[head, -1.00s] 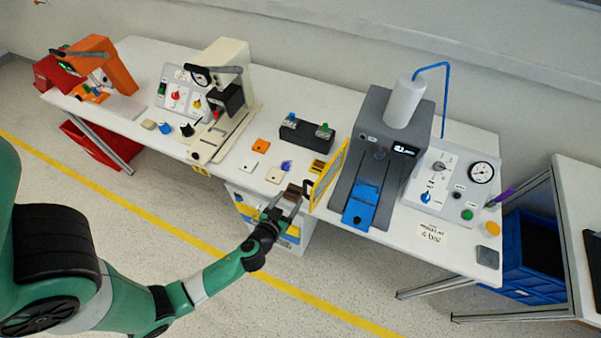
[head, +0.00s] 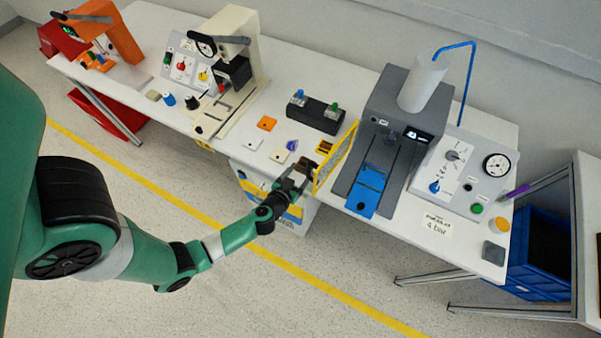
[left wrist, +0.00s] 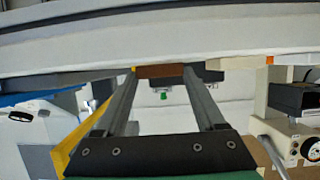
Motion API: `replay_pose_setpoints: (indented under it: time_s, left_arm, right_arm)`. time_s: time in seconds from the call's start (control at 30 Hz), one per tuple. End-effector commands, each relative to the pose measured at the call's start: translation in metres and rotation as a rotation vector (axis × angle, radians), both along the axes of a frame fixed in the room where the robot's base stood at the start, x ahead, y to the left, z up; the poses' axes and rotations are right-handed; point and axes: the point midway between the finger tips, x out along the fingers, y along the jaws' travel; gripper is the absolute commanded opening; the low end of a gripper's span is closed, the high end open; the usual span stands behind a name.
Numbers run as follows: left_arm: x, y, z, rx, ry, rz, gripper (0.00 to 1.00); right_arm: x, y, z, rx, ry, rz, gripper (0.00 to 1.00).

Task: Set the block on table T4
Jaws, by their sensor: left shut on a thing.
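My left gripper (head: 298,177) is shut on a brown block (head: 307,167) near the front edge of the long white table (head: 460,247), left of the grey press. In the left wrist view the brown block (left wrist: 160,71) sits between the far ends of the two fingers. Whether the block touches the table cannot be told. No readable label shows which table is T4. My right gripper is not in view.
A yellow-framed guard (head: 335,160) stands just right of my gripper, beside the grey press with its blue plate (head: 366,192). Small orange, white and tan tiles (head: 279,156) lie to the left. A second table (head: 590,200) stands at far right.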

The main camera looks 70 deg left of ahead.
Motion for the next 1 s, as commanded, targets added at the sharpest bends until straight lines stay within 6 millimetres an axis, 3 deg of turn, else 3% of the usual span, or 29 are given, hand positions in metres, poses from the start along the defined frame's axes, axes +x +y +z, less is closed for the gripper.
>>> replay_pose_setpoints:
  time_s: [0.07,0.1,0.23,0.57,1.0]
  left_arm:
    - [0.0,0.0,-0.004,0.0,0.0,0.0,0.15]
    - [0.0,0.0,-0.002,0.0,0.001,0.0,0.79]
    - [0.0,0.0,-0.002,0.0,0.001,0.0,1.0]
    - [-0.001,-0.001,0.004,0.001,0.001,0.0,1.0]
    - [-0.065,-0.065,0.038,0.001,0.001,-0.012,1.0]
  right_arm:
    - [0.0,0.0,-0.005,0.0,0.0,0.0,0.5]
    - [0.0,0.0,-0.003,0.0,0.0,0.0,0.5]
    - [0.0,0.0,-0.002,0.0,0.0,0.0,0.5]
    - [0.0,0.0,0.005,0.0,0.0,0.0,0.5]
    - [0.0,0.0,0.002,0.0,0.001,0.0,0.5]
